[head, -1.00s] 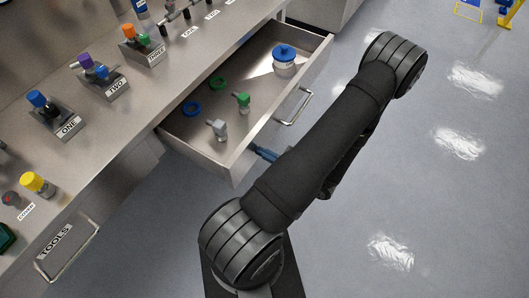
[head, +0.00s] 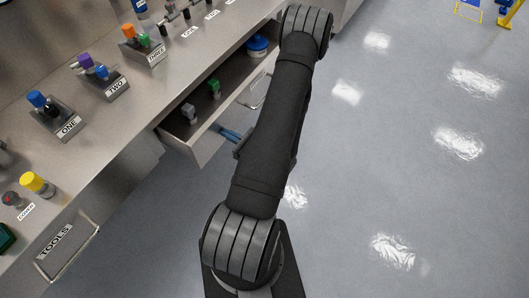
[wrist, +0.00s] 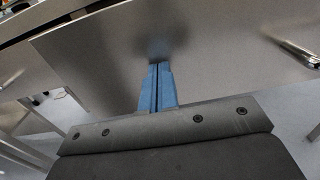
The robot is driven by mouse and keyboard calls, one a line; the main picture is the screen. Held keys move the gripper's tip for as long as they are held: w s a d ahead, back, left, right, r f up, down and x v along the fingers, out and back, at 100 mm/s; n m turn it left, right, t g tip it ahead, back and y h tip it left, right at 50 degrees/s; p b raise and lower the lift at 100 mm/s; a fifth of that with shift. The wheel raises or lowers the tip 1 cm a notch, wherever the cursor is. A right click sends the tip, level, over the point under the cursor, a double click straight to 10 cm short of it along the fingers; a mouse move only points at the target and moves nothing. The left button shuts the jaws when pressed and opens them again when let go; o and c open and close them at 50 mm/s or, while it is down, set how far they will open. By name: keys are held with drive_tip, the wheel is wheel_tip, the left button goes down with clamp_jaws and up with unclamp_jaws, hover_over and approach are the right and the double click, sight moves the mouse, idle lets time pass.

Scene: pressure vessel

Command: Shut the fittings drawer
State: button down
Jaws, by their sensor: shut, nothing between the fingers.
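The fittings drawer (head: 206,147) is partly open in the head view, sticking out from under the bench top. Inside it I see a grey fitting (head: 189,113), a green fitting (head: 214,88) and a blue-capped jar (head: 257,45). Its bar handle (head: 259,92) is on the front, partly behind my arm. My gripper (head: 229,134) has blue fingers, shut and empty, at the drawer front, left of the handle. In the wrist view the fingertips (wrist: 158,67) point at the plain drawer front (wrist: 190,50) and seem to touch it; the handle (wrist: 300,52) is at the right.
The bench top (head: 110,120) carries stands labelled ONE (head: 57,119), TWO (head: 103,77) and THREE (head: 143,43). A shut TOOLS drawer (head: 68,245) is below at the left.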

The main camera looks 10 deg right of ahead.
sight(193, 115)
drive_tip(key=x, duration=1.4)
drive_tip(key=shift+w+a, duration=0.1)
drive_tip(key=shift+a, duration=0.05)
drive_tip(key=shift+w+a, duration=0.25)
drive_tip(key=shift+w, duration=0.05)
drive_tip(key=v, duration=1.4)
drive_tip(key=shift+s+d, duration=0.2)
drive_tip(key=shift+s, duration=0.05)
drive_tip(key=x, duration=1.4)
drive_tip(key=shift+w, duration=0.1)
